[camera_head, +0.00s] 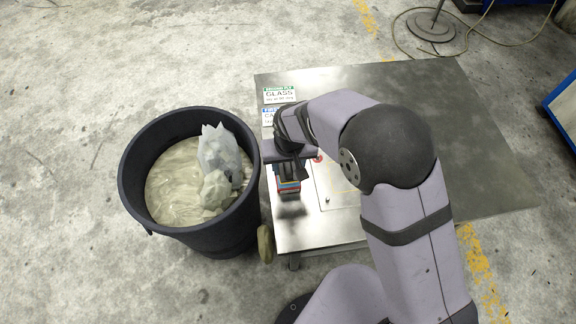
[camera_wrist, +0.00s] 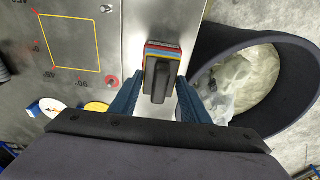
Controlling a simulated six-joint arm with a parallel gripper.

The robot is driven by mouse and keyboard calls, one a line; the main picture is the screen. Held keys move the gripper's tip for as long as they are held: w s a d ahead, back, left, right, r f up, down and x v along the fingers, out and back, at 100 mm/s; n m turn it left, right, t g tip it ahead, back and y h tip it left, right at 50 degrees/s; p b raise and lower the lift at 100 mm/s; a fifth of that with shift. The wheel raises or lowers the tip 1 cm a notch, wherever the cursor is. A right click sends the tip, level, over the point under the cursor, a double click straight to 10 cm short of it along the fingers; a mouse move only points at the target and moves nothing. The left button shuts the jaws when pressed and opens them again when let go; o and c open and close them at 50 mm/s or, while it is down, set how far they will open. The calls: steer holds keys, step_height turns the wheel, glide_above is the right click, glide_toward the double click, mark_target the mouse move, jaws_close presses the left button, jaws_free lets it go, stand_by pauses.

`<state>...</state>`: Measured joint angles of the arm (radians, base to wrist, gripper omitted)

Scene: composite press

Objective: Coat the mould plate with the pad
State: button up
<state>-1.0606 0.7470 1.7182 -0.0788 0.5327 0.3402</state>
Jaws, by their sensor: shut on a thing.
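My gripper (camera_head: 287,168) is shut on the pad (camera_head: 289,187), a small block with red, yellow and blue layers. In the wrist view the pad (camera_wrist: 163,52) has a black handle between the two blue fingers of my gripper (camera_wrist: 158,82). The pad is over the left edge strip of the metal table, with a dark shadow just below it in the head view. The mould plate (camera_wrist: 70,42) looks like the flat area with a yellow square outline, apart from the pad. In the head view my arm partly hides this plate (camera_head: 338,188).
A dark bin (camera_head: 133,180) with pale lumpy contents stands left of the metal table (camera_head: 440,90). Labels, one reading GLASS (camera_head: 280,95), lie at the table's upper left.

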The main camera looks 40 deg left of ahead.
mark_target(288, 164)
steer(key=shift+r+p, duration=1.5)
steer(key=shift+r, duration=0.7)
